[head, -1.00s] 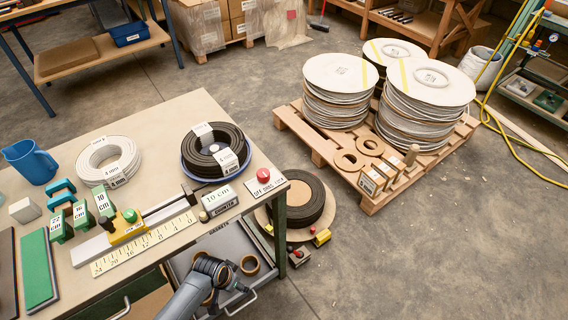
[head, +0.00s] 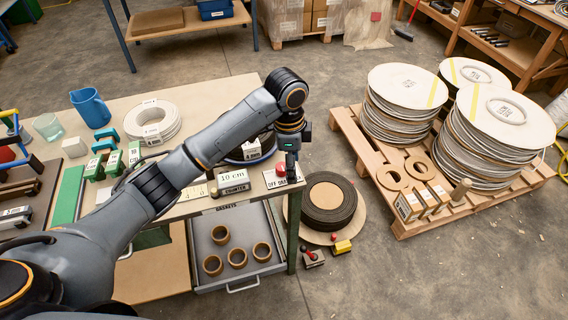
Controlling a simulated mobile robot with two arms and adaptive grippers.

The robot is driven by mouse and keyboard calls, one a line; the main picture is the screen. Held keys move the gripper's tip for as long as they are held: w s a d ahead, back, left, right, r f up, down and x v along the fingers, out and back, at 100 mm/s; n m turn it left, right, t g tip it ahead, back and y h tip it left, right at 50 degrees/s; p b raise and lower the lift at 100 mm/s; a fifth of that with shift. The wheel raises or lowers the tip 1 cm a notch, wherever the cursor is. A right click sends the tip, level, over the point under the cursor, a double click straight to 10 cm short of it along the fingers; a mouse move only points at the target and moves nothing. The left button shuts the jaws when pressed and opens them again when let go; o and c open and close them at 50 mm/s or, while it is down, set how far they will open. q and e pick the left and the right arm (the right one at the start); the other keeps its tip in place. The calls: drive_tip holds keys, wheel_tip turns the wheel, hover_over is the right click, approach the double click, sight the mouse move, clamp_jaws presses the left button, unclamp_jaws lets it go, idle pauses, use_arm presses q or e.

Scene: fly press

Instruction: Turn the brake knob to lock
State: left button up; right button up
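The brake knob (head: 281,169) is a small red knob on a white plate (head: 272,180) with black lettering, partly covered, at the right front corner of the workbench. OFF can be read on the plate; the knob's setting cannot be told. My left arm reaches across the bench from the left. My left gripper (head: 291,178) points down just right of the knob, over the plate's right part. I see it edge-on, so its opening and any contact with the knob cannot be made out. My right gripper is not in view.
The grey counter box (head: 234,181) stands left of the plate. A black hose coil is mostly hidden behind my arm. An open drawer (head: 240,284) with several brown rings juts out below. A pallet (head: 400,230) with white-topped reels stands right; bare floor lies in front.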

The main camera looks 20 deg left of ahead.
use_arm(q)
wheel_tip(320, 180, up, 7)
hover_over(281, 166)
drive_tip(key=shift+m+y, duration=0.4)
wheel_tip(281, 166, down, 13)
drive_tip(key=shift+f+p, duration=0.2)
drive_tip(key=shift+p, duration=0.2)
drive_tip(key=shift+c, duration=0.2)
drive_tip(key=c, duration=1.1)
